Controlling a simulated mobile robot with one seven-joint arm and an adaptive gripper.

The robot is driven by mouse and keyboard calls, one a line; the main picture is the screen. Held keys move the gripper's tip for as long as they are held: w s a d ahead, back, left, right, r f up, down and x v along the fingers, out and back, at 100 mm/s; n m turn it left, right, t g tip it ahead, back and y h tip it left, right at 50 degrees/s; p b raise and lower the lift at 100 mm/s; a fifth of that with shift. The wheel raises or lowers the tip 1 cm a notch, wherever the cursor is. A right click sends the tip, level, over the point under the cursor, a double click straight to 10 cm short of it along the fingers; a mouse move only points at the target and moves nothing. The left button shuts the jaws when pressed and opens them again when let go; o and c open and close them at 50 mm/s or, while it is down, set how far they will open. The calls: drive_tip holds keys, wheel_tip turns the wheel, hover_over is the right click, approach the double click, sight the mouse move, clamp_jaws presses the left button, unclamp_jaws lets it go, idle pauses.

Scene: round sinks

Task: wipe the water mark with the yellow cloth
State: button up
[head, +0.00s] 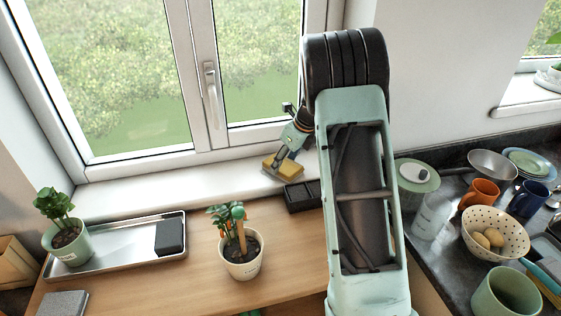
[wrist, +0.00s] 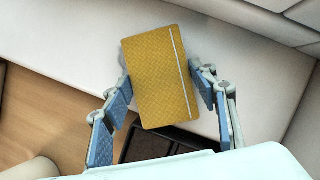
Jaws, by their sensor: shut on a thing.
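The yellow cloth (wrist: 158,80) is a folded block with a pale stripe along one side. In the wrist view it sits between the two blue-padded fingers of my gripper (wrist: 160,100), which is shut on it. In the head view my gripper (head: 284,157) is at the window sill (head: 130,196), with the yellow cloth (head: 289,170) at or just above the sill's surface. I cannot tell whether the cloth touches the sill. No water mark can be made out in either view; the cloth, gripper or arm may hide it.
A black divided tray (head: 303,196) stands just below the sill by my gripper. A potted plant (head: 241,262) stands on the wooden counter, and a metal tray (head: 120,250) with a dark block lies left. The window handle (head: 211,92) is above. Dishes crowd the right counter.

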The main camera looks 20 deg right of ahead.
sight(293, 162)
drive_tip(key=shift+s+d+f, duration=0.1)
drive_tip(key=shift+d+f, duration=0.1)
drive_tip(key=shift+d, duration=1.3)
drive_tip(key=shift+d+r+p, duration=0.1)
drive_tip(key=shift+d+p, duration=0.55)
drive_tip(key=shift+d, duration=1)
drive_tip(key=shift+r, duration=0.1)
drive_tip(key=shift+a, duration=0.1)
